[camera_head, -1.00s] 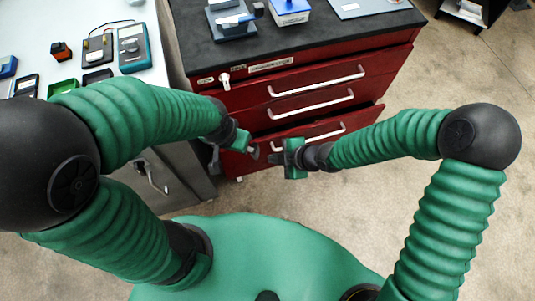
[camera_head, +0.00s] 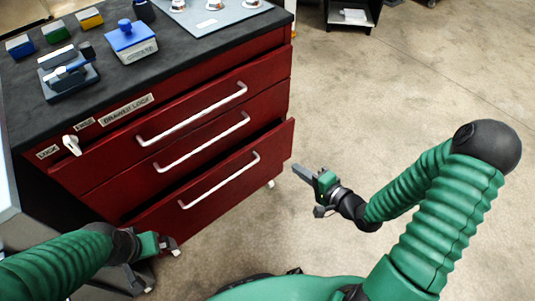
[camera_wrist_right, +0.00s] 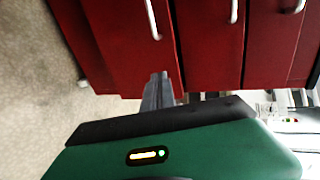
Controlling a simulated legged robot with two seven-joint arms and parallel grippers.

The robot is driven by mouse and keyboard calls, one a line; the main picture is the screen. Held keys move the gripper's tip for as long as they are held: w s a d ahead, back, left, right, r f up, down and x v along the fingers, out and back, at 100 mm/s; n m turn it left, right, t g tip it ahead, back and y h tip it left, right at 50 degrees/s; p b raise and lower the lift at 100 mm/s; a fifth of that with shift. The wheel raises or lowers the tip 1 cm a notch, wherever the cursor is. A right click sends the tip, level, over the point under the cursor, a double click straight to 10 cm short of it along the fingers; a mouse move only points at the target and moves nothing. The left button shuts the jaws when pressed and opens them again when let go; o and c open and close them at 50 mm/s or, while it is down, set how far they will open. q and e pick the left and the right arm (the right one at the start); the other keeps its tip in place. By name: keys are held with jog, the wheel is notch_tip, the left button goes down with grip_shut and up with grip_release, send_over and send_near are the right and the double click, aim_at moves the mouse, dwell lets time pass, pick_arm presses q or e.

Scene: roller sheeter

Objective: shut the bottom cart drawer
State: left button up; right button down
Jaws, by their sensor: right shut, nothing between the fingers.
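The bottom cart drawer (camera_head: 225,190) is the lowest red drawer front with a white bar handle. It stands out from the cart, with a dark gap along its top edge. In the right wrist view its red front (camera_wrist_right: 115,45) is at the left. My right gripper (camera_head: 300,173) is shut and empty, just right of the drawer's right end in the head view and apart from its handle. Its fingers also show in the right wrist view (camera_wrist_right: 158,92), near the red front's edge. My left gripper (camera_head: 172,247) is low, near the drawer's left end; its jaw opening is unclear.
The two upper drawers (camera_head: 190,130) sit above. The dark cart top (camera_head: 190,50) holds a blue-lidded box (camera_head: 130,42), a blue-grey device (camera_head: 68,75) and a panel with knobs. A white key-like lock (camera_head: 72,145) is at the upper left.

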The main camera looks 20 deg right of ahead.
jog(key=w+a, duration=0.2)
jog(key=b, duration=0.5)
send_near(265, 141)
notch_tip(265, 141, down, 4)
jog(key=w, duration=0.1)
jog(key=w+a+b, duration=0.1)
jog(key=w, duration=0.1)
jog(key=w+a, duration=0.1)
jog(key=w, duration=0.1)
jog(key=shift+a+r+b, duration=0.15)
jog(key=shift+b, duration=0.2)
jog(key=shift+w+a+r, duration=0.15)
jog(key=shift+w+a, duration=0.1)
jog(key=shift+w, duration=0.1)
pick_arm(q)
jog(key=s+x, duration=0.1)
jog(key=x, duration=0.6)
jog(key=shift+s+a, duration=0.3)
pick_arm(e)
jog(key=shift+d, duration=0.2)
pick_arm(q)
jog(key=shift+f, duration=0.1)
